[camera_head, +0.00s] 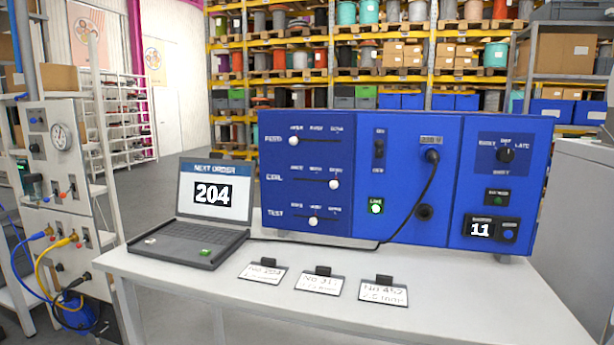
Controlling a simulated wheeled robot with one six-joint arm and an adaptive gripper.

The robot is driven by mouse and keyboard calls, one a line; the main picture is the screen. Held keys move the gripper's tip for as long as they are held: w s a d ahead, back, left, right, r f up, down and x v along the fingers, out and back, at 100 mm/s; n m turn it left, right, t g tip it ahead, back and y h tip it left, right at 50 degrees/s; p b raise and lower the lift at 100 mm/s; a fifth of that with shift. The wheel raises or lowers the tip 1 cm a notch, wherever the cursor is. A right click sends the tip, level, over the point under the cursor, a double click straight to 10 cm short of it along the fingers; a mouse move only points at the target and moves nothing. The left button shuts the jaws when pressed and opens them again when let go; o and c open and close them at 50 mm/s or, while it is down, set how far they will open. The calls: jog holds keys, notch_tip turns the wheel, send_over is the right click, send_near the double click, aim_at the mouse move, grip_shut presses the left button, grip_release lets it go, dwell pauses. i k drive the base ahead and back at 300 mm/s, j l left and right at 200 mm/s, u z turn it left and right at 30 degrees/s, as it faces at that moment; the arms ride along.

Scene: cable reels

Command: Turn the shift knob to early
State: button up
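The shift knob (505,155) is a small round black knob at the upper right of the blue control panel (450,205). Small white labels sit around it. The one on the right reads late, the top one seems to read off, and the left one is blurred but may read early. A blurred label, apparently shift, is below it. Which way the knob points is too small to tell. My gripper is not in view.
A black cable (425,190) hangs in front of the panel's middle. A laptop (205,205) showing 204 and several cards (320,284) lie on the white table (440,310).

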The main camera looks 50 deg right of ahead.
aim_at(504, 155)
jog(key=z, duration=1.95)
